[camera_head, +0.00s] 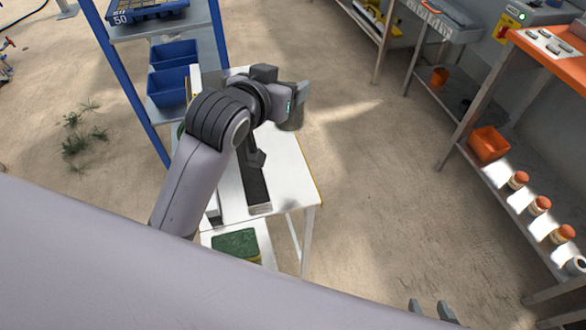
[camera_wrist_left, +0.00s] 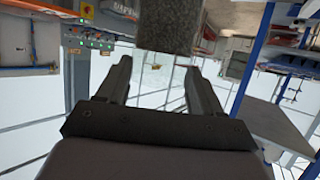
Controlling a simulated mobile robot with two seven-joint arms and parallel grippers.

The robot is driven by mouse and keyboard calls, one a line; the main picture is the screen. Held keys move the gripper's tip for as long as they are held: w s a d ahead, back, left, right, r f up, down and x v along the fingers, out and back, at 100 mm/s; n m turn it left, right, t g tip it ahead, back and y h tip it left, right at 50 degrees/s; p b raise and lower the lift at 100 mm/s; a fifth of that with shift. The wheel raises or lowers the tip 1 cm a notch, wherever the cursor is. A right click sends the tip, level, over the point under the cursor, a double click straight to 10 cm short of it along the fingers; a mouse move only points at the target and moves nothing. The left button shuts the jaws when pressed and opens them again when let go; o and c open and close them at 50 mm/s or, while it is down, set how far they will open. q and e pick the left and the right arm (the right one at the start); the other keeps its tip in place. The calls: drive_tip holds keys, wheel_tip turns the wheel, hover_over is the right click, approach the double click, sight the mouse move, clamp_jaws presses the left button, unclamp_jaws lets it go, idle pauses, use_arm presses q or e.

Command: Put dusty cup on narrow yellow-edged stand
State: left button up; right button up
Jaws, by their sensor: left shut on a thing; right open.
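The dusty cup (camera_head: 292,121) is a grey, speckled thing at my left gripper (camera_head: 296,103), partly hidden by it in the head view. In the left wrist view the cup (camera_wrist_left: 168,25) shows at the top, at the ends of the two fingers. My left gripper is shut on it. The narrow stand (camera_head: 290,180) is white with a thin yellow edge along its right side. The cup appears near the stand's right edge in the picture, and its height above the top is unclear. My right gripper (camera_head: 432,310) is open and empty at the bottom edge, apart from the stand.
A dark strip (camera_head: 257,185) lies on the stand. A green sponge-like block (camera_head: 236,243) is on a lower white surface. A blue-posted rack with blue bins (camera_head: 172,87) stands at left. At right, a shelf holds an orange bin (camera_head: 489,144) and several jars. Open floor lies between.

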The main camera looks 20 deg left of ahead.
use_arm(q)
drive_tip(key=shift+w+d+r, duration=0.2)
drive_tip(key=shift+w+r, duration=0.05)
drive_tip(key=shift+r, duration=0.35)
drive_tip(key=shift+w+d+r, duration=0.2)
drive_tip(key=shift+w+r, duration=0.05)
drive_tip(key=shift+r, duration=0.35)
wheel_tip(320, 180, down, 20)
drive_tip(key=b, duration=0.3)
drive_tip(key=shift+r, duration=0.15)
drive_tip(key=o, duration=1.5)
drive_tip(key=p+v, duration=0.1)
drive_tip(key=v, duration=1.1)
drive_tip(key=shift+w+r, duration=0.1)
